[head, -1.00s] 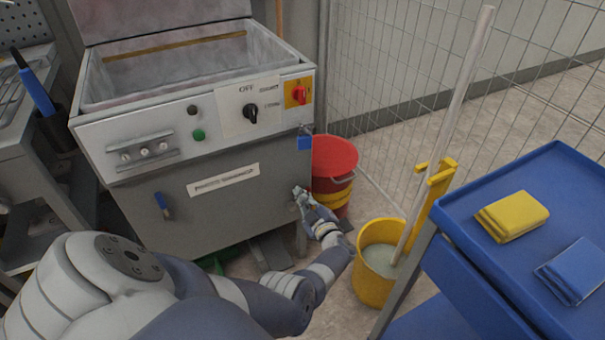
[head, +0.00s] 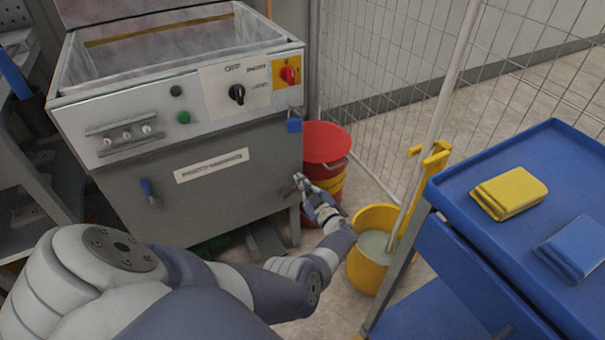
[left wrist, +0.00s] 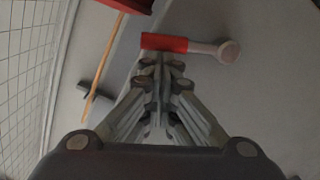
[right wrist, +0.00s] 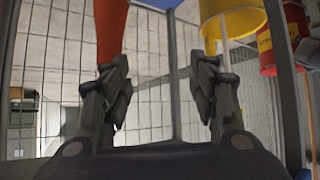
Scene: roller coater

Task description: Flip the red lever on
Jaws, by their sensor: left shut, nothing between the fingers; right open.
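A lever with a red sleeve (left wrist: 165,42) and a grey arm ending in a round pivot shows in the left wrist view, against a grey panel. I cannot make it out in the head view. My left gripper (left wrist: 160,62) is shut and empty, its tips right at the sleeve's edge; I cannot tell whether they touch it. In the head view the left gripper (head: 299,181) is at the lower right edge of the grey machine (head: 240,195). My right gripper (right wrist: 160,75) is open and appears only in its own wrist view.
The machine's front has a red rotary switch (head: 289,75) and a black knob (head: 237,94). A red bucket (head: 325,145), a yellow mop bucket (head: 370,275) and a blue cart (head: 500,255) stand to the right. A wire fence (head: 395,70) is behind them.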

